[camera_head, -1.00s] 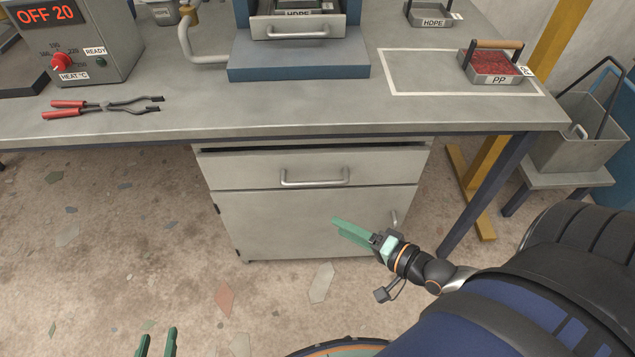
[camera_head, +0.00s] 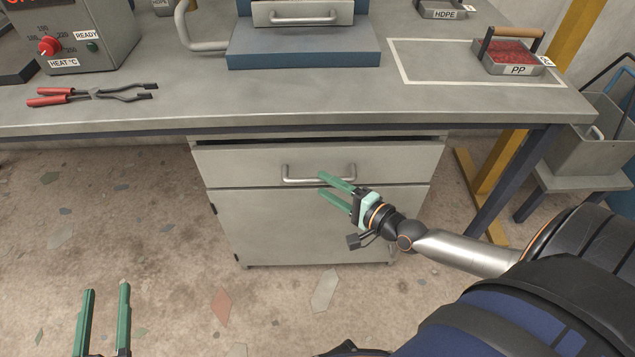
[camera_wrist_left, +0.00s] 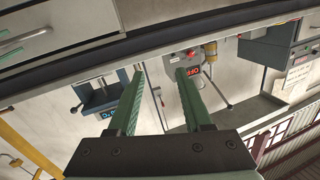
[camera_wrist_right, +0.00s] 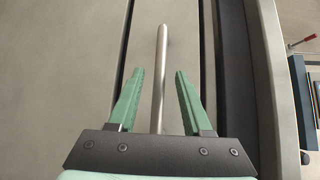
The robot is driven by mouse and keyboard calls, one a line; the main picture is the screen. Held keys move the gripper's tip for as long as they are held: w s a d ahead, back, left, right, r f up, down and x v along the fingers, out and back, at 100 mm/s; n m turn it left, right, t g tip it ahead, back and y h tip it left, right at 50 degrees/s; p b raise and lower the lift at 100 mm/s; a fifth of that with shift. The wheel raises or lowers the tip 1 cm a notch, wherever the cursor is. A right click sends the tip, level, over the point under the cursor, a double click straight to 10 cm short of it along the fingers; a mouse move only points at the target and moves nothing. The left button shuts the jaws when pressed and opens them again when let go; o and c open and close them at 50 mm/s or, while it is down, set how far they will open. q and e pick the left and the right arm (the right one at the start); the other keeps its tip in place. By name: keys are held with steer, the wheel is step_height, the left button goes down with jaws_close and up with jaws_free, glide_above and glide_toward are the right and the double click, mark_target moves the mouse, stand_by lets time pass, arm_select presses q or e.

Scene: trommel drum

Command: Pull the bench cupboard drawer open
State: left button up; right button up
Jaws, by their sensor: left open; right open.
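The bench cupboard (camera_head: 300,225) stands under the workbench, with a drawer (camera_head: 235,165) at its top and a door below. The drawer front has a horizontal bar handle (camera_head: 300,179). My right gripper (camera_head: 329,184) is open at the right part of the handle in the head view. In the right wrist view the handle bar (camera_wrist_right: 160,75) lies between the two open fingers (camera_wrist_right: 160,72), with gaps on both sides. I cannot tell how deep the bar sits. My left gripper (camera_head: 106,288) is open and empty, low at the left, away from the cupboard.
The workbench (camera_head: 300,110) carries red-handled tongs (camera_head: 95,95), a heater control box (camera_head: 85,40) and a PP tray (camera_head: 515,62). A grey bin (camera_head: 600,140) stands on a low stand at right. The floor before the cupboard's left side is clear.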

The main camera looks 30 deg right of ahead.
mark_target(321, 183)
arm_select(q)
steer(key=shift+m+t+h, duration=0.4)
steer(key=shift+t+h, duration=0.1)
steer(key=shift+t, duration=0.2)
steer(key=shift+d+r, duration=0.1)
steer(key=shift+r, duration=2)
arm_select(e)
steer(key=shift+x, duration=1.75)
steer(key=shift+c, duration=0.2)
jaws_close()
